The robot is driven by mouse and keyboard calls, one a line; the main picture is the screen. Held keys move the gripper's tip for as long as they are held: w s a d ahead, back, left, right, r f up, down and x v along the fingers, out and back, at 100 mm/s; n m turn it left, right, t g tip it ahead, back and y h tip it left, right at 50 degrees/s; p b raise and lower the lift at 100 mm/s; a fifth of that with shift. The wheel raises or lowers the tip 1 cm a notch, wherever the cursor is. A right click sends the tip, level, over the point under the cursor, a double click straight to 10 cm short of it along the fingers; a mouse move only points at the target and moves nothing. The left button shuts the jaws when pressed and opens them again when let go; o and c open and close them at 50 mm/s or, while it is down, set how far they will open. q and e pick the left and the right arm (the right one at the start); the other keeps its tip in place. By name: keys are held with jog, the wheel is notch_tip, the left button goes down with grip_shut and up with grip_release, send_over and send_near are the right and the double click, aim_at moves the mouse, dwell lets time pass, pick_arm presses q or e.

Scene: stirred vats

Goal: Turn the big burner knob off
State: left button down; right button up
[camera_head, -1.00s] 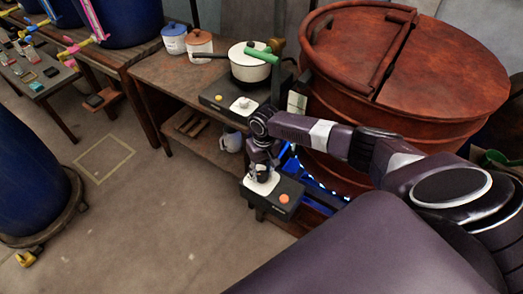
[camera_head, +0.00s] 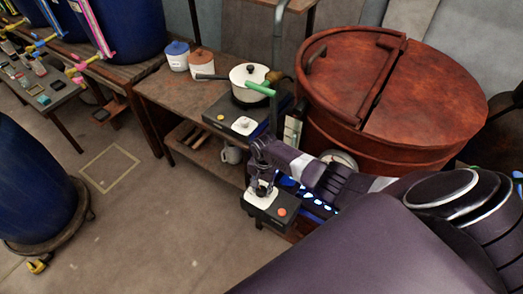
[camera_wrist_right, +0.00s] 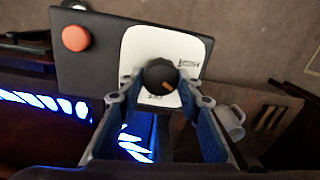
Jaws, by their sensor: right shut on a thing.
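The big burner knob (camera_wrist_right: 160,77) is round and black with an orange pointer mark, on a white plate (camera_wrist_right: 140,50) marked with small print. The plate sits on a dark control box (camera_head: 262,214) that also carries an orange button (camera_wrist_right: 76,38). My right gripper (camera_head: 260,189) is down at this plate. In the wrist view its two fingers (camera_wrist_right: 160,80) are on either side of the knob, shut on it. In the head view the gripper mostly hides the knob. Blue light glows from the burner (camera_wrist_right: 40,105) under the large red-brown vat (camera_head: 390,80). My left gripper is out of view.
The floor (camera_head: 150,235) left of the box is clear.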

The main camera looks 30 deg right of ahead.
aim_at(263, 191)
jog(key=m+p, duration=0.1)
jog(key=m, duration=0.2)
jog(key=shift+r, duration=0.15)
jog(key=m+p, duration=0.1)
jog(key=m, duration=0.2)
jog(key=shift+s+m+p, duration=0.15)
jog(key=shift+m+p, duration=0.15)
jog(key=m, duration=0.3)
jog(key=shift+p, duration=0.35)
jog(key=shift+m, duration=1.6)
jog(key=o, duration=1.2)
jog(key=shift+s, duration=0.1)
jog(key=shift+c, duration=0.2)
jog(key=shift+r, duration=0.7)
notch_tip(263, 191, up, 10)
jog(key=shift+s+r, duration=0.15)
jog(key=shift+s, duration=0.05)
